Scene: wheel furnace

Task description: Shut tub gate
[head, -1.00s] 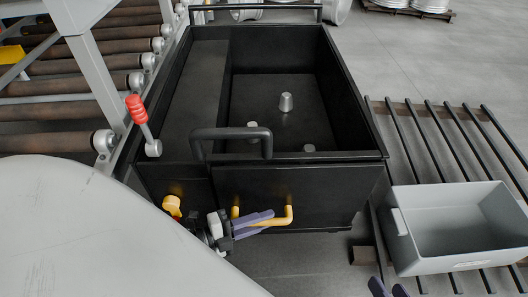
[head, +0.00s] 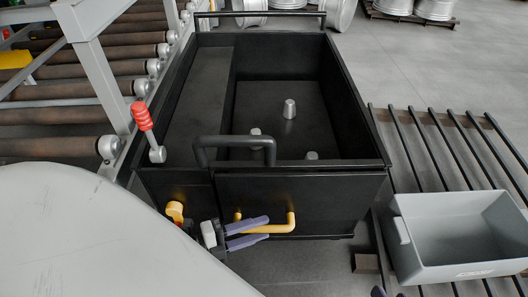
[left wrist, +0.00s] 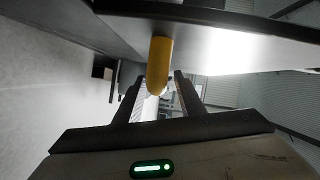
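The black tub (head: 349,101) stands in the middle of the head view. Its gate (head: 335,205) is the front panel, with a yellow handle (head: 291,222). The gate stands upright across the front; I cannot tell whether it is fully shut. My left gripper (head: 268,228) is open at the handle, its purple fingers spread above and below the yellow bar. In the left wrist view the yellow handle end (left wrist: 159,66) shows between the two parted fingers (left wrist: 157,82), without a clear grip. Only a purple tip of my right gripper (head: 378,292) shows at the bottom edge.
A red-handled lever (head: 143,117) and a yellow knob (head: 175,211) are on the tub's left side. A black bar handle (head: 235,142) rises above the front edge. A grey bin (head: 455,255) sits on a slatted rack at the right. Rollers (head: 60,101) lie at left.

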